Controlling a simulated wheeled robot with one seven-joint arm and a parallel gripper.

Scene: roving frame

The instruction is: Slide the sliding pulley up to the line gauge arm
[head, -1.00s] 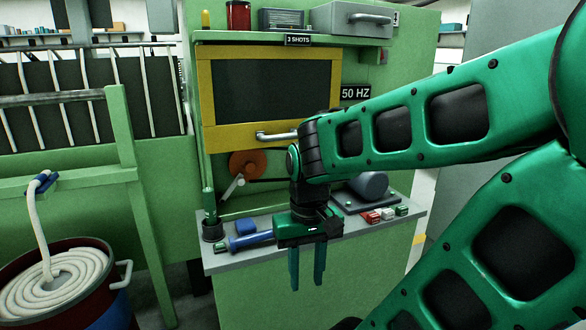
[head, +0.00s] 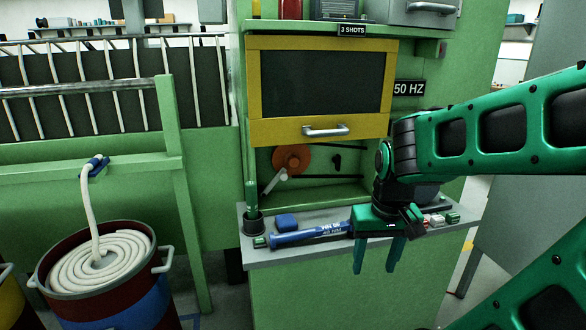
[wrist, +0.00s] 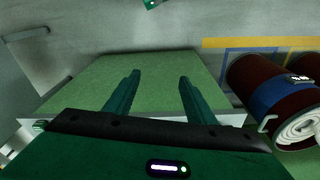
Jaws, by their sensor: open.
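I cannot make out for certain a sliding pulley or a line gauge arm. In the head view, an orange wheel (head: 291,159) with a pale crank (head: 274,182) sits in the recess under the yellow-framed window (head: 320,90). A small black knob (head: 337,161) is right of the wheel. My gripper (head: 378,262) points down with its fingers apart and empty, in front of the grey shelf. In the wrist view its two fingers (wrist: 158,82) are apart with nothing between them. My gripper hides part of the shelf's right side.
A drum (head: 150,285) with coiled white rope stands at lower left. The rope's blue-clipped end (head: 96,165) rests on a green frame (head: 172,120).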

